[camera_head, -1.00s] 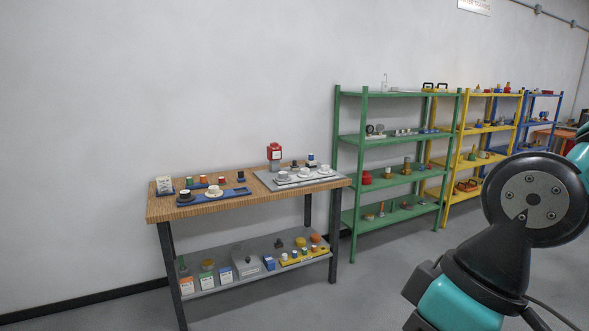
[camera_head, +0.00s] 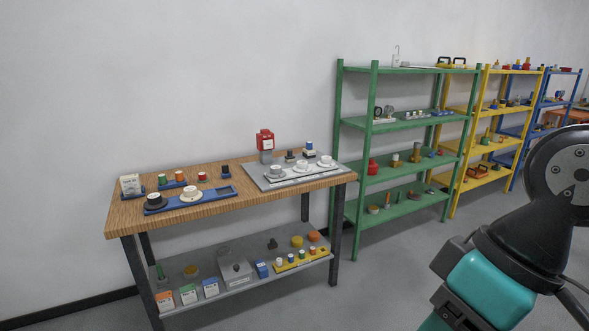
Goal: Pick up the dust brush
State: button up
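I cannot pick out the dust brush for certain; the small items on the bench and racks are too small to tell apart. My arm shows at the right of the picture, in front of the racks. My gripper's fingers are not in view.
A wooden workbench (camera_head: 245,205) stands by the wall, with valve parts on top and boxes on its lower shelf. Green (camera_head: 375,160), yellow (camera_head: 483,125) and blue (camera_head: 545,115) racks stand to its right. The grey floor in front is clear.

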aim_at(290, 157)
jog(key=i, duration=2.25)
jog(key=u, duration=0.5)
jog(key=i, duration=1.35)
jog(key=u, duration=0.3)
